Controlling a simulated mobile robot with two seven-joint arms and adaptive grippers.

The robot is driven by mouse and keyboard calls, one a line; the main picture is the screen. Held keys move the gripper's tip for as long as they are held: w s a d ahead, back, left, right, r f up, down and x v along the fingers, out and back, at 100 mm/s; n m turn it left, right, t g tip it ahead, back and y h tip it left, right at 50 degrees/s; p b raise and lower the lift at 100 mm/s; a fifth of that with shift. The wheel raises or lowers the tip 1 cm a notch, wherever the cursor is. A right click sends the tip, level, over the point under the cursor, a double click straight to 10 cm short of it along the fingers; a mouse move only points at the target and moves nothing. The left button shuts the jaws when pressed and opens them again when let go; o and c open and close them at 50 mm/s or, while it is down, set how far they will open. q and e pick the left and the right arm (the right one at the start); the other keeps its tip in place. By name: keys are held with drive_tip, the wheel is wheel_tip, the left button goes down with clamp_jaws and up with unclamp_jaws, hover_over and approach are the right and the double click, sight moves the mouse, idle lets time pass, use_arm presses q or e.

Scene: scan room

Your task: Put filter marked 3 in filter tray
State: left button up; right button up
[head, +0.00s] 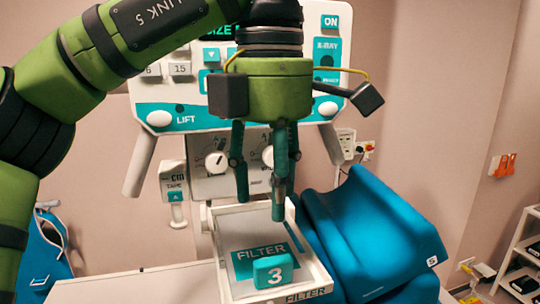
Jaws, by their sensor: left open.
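The filter marked 3 (272,271) is a small teal block with a white 3 on its face. It sits inside the filter tray (313,254), near the front wall, over part of the teal FILTER label. The tray is white, shallow and box-like, with FILTER also written on its front edge. My left gripper (261,203) hangs fingers-down above the back part of the tray. Its fingers are apart with nothing between them, and it is clear of the filter. My right gripper is not in view.
The X-ray control panel (183,117) with its dials stands behind the tray, close to my left gripper. A blue folded apron (380,235) lies right beside the tray. The white surface (140,287) left of the tray is bare. A shelf (520,262) stands at far right.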

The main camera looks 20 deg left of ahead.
use_arm(q)
drive_tip(key=shift+r, duration=1.2)
idle(0.5)
